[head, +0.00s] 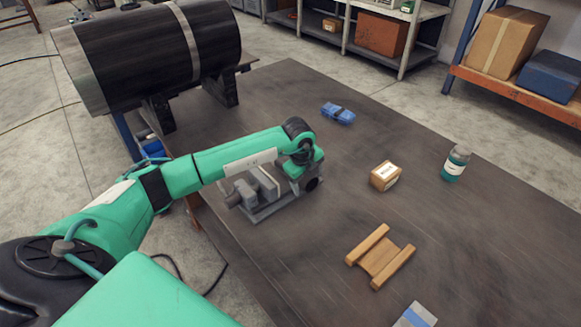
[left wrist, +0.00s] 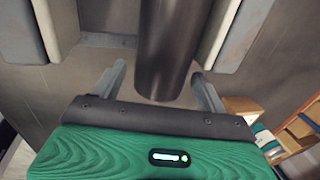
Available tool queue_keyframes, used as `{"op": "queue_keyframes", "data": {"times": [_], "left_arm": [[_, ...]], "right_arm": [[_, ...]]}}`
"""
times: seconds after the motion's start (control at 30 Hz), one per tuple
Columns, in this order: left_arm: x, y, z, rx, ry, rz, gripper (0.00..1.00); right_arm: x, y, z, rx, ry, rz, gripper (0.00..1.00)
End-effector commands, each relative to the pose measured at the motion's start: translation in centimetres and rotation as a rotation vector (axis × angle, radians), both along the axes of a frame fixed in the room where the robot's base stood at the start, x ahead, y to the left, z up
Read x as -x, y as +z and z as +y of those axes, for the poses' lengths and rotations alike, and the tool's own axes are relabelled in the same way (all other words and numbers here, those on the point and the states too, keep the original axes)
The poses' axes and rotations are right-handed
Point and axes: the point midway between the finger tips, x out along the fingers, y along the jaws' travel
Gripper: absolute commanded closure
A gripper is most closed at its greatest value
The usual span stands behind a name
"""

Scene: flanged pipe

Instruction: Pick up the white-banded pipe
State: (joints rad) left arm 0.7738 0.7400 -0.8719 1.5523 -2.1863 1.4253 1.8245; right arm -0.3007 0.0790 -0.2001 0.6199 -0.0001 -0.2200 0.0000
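A large dark pipe (head: 130,55) with a pale band lies on black supports at the upper left in the head view. My left gripper (head: 308,178) is at the right end of a grey vise (head: 262,190) on the table; its fingers are hard to make out there. In the left wrist view, my left gripper (left wrist: 160,82) has its fingers apart, one on each side of a dark cylinder (left wrist: 168,40). Pale jaw-like blocks flank the cylinder. No white band shows on its visible part, so I cannot tell whether it is the task's pipe. My right gripper is out of view.
On the dark table (head: 310,255) are a small carton (head: 385,176), a teal bottle (head: 456,163), a blue item (head: 338,113), a wooden cradle (head: 380,257) and a white-and-blue item (head: 418,316). Shelves stand behind. Table between these is clear.

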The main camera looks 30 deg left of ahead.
Motion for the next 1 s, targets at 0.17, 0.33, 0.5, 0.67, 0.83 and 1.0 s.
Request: {"op": "queue_keyframes", "data": {"times": [0.17,0.33,0.5,0.67,0.83,1.0], "left_arm": [[0.0,0.0,0.0,0.0,0.0,0.0,0.62],[-0.1,0.2,0.0,0.0,0.0,-0.003,0.89],[-0.1,0.2,0.0,0.0,0.0,-0.003,0.89],[-0.1,0.6,0.0,0.0,0.0,-0.004,0.89],[-0.2,2.2,0.1,0.0,0.0,-0.007,0.89],[-0.2,5.0,0.1,0.0,-0.001,-0.007,0.89]], "right_arm": [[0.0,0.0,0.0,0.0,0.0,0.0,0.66],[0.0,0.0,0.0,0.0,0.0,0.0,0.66],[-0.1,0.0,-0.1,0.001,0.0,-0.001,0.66],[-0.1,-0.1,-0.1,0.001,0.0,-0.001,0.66],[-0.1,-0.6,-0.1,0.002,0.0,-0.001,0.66],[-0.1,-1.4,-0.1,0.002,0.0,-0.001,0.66]]}}
